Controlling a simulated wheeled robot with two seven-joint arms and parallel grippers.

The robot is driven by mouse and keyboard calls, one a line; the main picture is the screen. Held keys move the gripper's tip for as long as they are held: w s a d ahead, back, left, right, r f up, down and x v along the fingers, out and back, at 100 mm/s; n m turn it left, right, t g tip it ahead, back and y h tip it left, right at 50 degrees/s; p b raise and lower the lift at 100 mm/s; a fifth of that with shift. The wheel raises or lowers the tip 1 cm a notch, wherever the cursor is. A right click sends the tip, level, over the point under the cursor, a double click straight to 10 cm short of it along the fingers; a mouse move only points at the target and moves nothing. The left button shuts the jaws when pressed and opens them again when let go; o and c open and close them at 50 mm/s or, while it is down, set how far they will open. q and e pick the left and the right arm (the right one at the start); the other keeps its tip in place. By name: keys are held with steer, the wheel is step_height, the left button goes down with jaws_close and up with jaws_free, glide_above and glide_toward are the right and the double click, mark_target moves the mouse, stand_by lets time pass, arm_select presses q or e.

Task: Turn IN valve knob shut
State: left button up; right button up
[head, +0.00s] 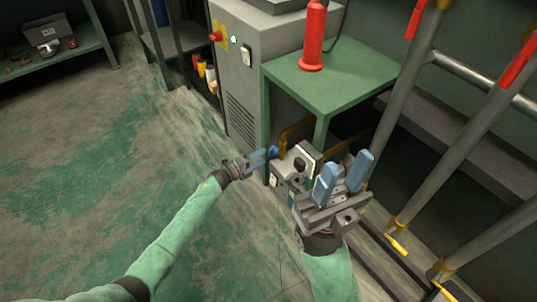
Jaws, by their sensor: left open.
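A small grey unit (279,183) with a dark and white face stands low beside the green table. A small round blue part (273,151), which looks like a valve knob, shows at its upper left; I cannot read any IN label. My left gripper (264,157) reaches in from the left with its blue fingers at this blue part. It is open; whether the fingers touch or surround the knob is not clear. My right gripper (343,176) is open and empty, in front of the unit, and hides part of its right side.
A green table (345,85) with a red cylinder (314,40) stands behind the unit. A grey cabinet (237,75) with a red knob is at its left. Metal pipes (465,135) with red and yellow handles stand at right. The floor at left is clear.

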mark_target(272, 151)
arm_select(q)
steer(key=x, duration=0.4)
steer(key=shift+w+d+b, duration=0.2)
steer(key=shift+d+b, duration=0.1)
steer(key=shift+b, duration=0.1)
steer(key=c, duration=1)
steer(key=shift+n+p, duration=0.5)
steer(key=o, duration=1)
